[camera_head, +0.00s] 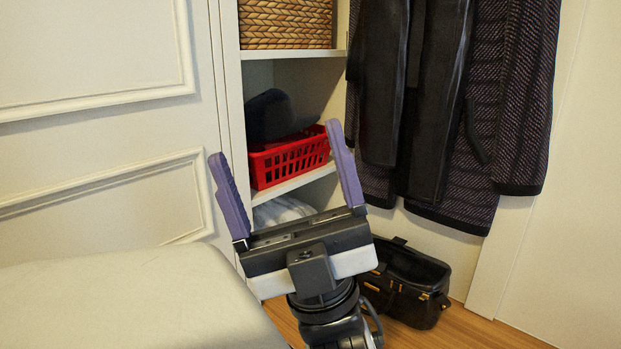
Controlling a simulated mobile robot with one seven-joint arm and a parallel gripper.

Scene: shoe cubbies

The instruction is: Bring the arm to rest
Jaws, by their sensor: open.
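My gripper (280,171) is in the lower middle of the head view, with its two purple fingers spread wide apart and pointing up. It is open and nothing is between the fingers. Behind it, a red plastic basket (290,160) sits on a cubby shelf, seen between the fingers. The gripper's body hides part of the lower cubby. My arm rises from the bottom edge of the view below the gripper.
A pale padded surface (130,300) fills the lower left. A black bag (405,284) stands on the wooden floor at right. Dark coats (450,110) hang above it. A woven basket (287,24) and a dark item (268,115) are in the cubbies. Floor at lower right is clear.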

